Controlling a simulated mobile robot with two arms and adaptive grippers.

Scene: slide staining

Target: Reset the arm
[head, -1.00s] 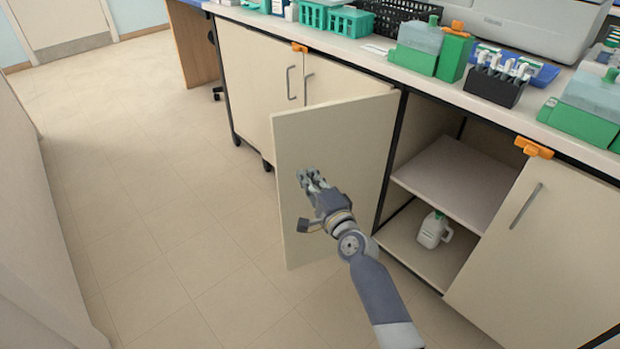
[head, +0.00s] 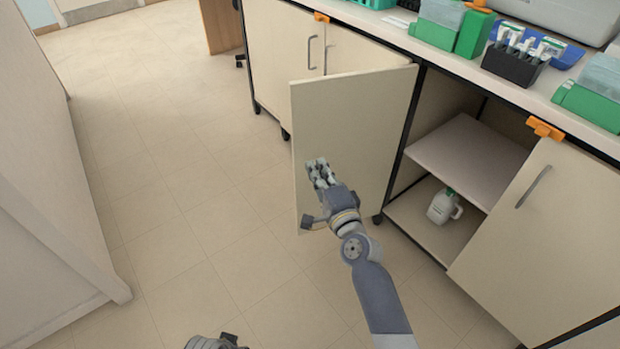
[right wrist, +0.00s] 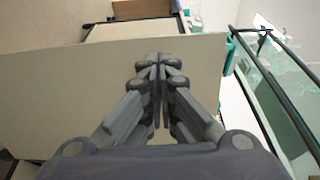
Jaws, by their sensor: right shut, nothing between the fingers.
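My right arm reaches in from the bottom of the head view. Its gripper (head: 320,172) is shut and empty, in front of the open cabinet door (head: 350,120). In the right wrist view its fingers (right wrist: 157,68) are together, with the pale door panel (right wrist: 60,95) behind them. I cannot tell whether they touch the door. A grey piece of my left arm or gripper (head: 213,342) shows at the bottom edge of the head view; its fingers are not clear.
The open cabinet holds a shelf (head: 465,160) and a white jug (head: 443,206) below. A closed door (head: 545,240) stands to the right. Staining boxes and a black rack (head: 514,67) line the counter. The floor (head: 190,215) at left is clear up to a pale wall (head: 50,170).

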